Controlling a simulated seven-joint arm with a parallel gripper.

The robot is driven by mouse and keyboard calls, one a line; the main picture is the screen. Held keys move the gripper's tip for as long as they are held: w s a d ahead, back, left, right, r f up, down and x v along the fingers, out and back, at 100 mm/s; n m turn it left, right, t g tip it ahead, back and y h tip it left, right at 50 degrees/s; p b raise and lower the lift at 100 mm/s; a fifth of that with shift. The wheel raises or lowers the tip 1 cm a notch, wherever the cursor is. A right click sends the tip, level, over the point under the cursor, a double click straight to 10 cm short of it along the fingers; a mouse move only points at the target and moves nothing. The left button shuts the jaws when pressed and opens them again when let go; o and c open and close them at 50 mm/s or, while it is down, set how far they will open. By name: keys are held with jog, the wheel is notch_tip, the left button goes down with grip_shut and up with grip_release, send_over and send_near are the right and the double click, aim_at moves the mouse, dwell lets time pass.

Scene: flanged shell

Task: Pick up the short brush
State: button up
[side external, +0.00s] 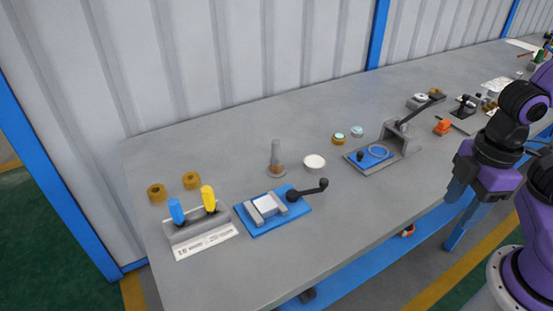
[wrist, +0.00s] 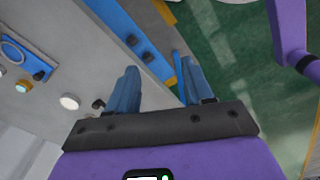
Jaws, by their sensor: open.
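I cannot tell for certain which thing is the short brush. In the side external view, a grey holder (side external: 183,232) at the near left of the bench carries two upright handles, a shorter blue one (side external: 177,211) and a taller yellow one (side external: 208,198). What their lower ends look like is hidden in the holder. My gripper (side external: 460,198) is at the right, past the front edge of the bench and far from the holder. In the wrist view my gripper (wrist: 157,80) is open, with nothing between its two blue fingers. The holder does not show there.
On the grey bench (side external: 300,255) stand a blue clamp fixture (side external: 270,225) with a black lever, a grey cone-like piece (side external: 276,155), a white round lid (side external: 314,162), two brown rings (side external: 157,192), and a blue-plated press (side external: 372,157).

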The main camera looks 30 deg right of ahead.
jog(key=shift+o, duration=0.4)
jog(key=w+a+r+m, duration=0.3)
jog(key=w+a+m, duration=0.2)
jog(key=w+a, duration=0.4)
jog(key=m+h, duration=0.2)
jog(key=m, duration=1.9)
send_over(276, 141)
jog(key=s+a, duration=0.1)
jog(key=a, duration=0.1)
jog(key=f, duration=0.3)
jog(key=d+f, duration=0.1)
jog(key=f, duration=0.6)
jog(key=shift+w+d+f, duration=0.1)
jog(key=shift+d+f, duration=0.1)
jog(key=shift+f, duration=0.05)
jog(key=shift+w+d+f, duration=0.1)
jog(key=shift+d+f, duration=0.05)
jog(key=shift+f, duration=0.85)
jog(key=shift+w+d+f, duration=0.15)
jog(key=shift+f, duration=0.9)
jog(key=shift+w+d+f, duration=0.1)
jog(key=shift+d+f, duration=0.05)
jog(key=shift+f, duration=0.85)
jog(key=shift+t, duration=0.3)
grip_shut()
